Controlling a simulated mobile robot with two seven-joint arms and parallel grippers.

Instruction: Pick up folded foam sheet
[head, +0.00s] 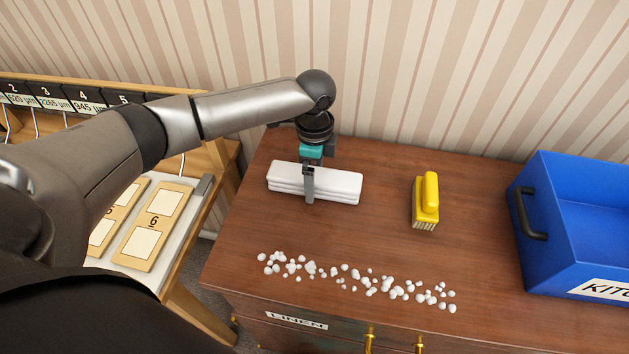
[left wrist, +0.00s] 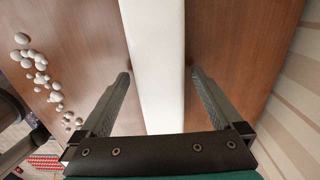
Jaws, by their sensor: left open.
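The folded foam sheet (head: 341,184) is a white, layered, long block lying on the brown dresser top. It also shows in the left wrist view (left wrist: 157,60), running between the two fingers. My left gripper (head: 309,190) comes down over the sheet a little left of its middle. In the left wrist view my left gripper (left wrist: 158,75) is open, with one finger on each long side of the sheet and a visible gap on both sides. The sheet's far side is partly hidden by the gripper. My right gripper is not in view.
Several white foam bits (head: 345,279) lie scattered along the dresser's front. A yellow brush (head: 427,201) stands right of the sheet. A blue crate (head: 541,242) with a black handle is at the far right. A striped wall (head: 450,80) rises behind. A wooden rack (head: 215,185) stands left.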

